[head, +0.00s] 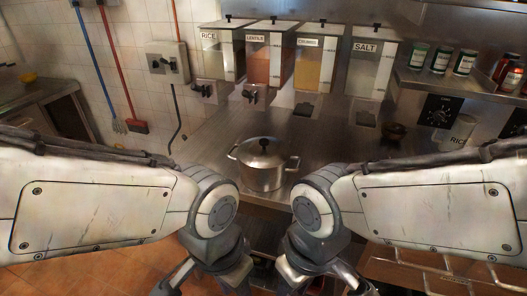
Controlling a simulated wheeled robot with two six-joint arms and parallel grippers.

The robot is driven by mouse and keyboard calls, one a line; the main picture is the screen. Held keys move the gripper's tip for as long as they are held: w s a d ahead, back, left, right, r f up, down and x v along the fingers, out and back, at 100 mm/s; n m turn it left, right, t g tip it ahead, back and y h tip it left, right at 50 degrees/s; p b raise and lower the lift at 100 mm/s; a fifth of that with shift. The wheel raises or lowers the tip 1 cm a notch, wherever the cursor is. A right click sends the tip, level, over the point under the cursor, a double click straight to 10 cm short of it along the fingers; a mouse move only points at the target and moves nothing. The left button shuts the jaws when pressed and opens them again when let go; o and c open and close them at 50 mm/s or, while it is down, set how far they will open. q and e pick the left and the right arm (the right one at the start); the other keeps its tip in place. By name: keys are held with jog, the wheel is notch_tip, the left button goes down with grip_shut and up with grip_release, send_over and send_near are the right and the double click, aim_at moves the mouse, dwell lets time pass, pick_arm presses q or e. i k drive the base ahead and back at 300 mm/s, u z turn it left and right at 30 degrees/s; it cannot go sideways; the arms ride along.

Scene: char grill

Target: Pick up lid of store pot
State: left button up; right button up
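A metal pot (262,177) with side handles stands upright on the steel counter, in the middle of the head view. Its domed metal lid (261,152) sits on top of it, with a dark knob at the centre. My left arm comes in from the left and my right arm from the right. Both bend down in front of the counter, nearer than the pot and below it in the view. Both grippers are cut off at the bottom edge, so their fingertips are hard to make out. Neither touches the pot or lid.
The steel counter (215,150) is clear around the pot. Wall dispensers labelled rice (213,57), lentils (266,62), crumbs (314,67) and salt (368,70) hang behind. A small dark bowl (394,132) stands at the right. Jars (440,60) line a shelf at the upper right.

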aim_at(259, 153)
jog(key=z, duration=0.25)
jog(key=i, duration=1.15)
jog(key=u, duration=0.4)
